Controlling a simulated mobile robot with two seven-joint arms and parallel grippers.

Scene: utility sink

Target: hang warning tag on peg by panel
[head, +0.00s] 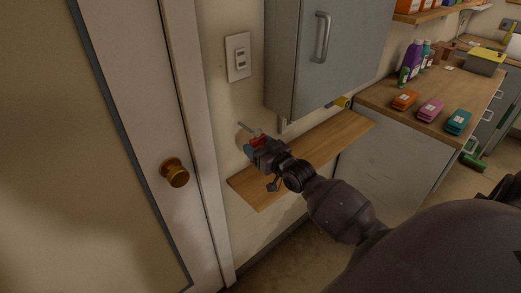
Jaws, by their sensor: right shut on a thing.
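My right gripper (256,148) reaches in from the lower right, in front of the wall above the wooden shelf. It is shut on a small red and white piece, which I take to be the warning tag (259,141). Most of the tag is hidden by the gripper. A thin pale peg (244,126) sticks out from the wall just beyond the fingertips, up and left of the tag. I cannot tell whether tag and peg touch. A wall switch panel (238,57) is above the peg. My left gripper is not in view.
A grey cabinet (330,50) hangs right of the peg, above the wooden shelf (335,143). A door with a brass knob (174,172) is at the left. A counter (430,105) with bottles and small coloured packs stands at the right.

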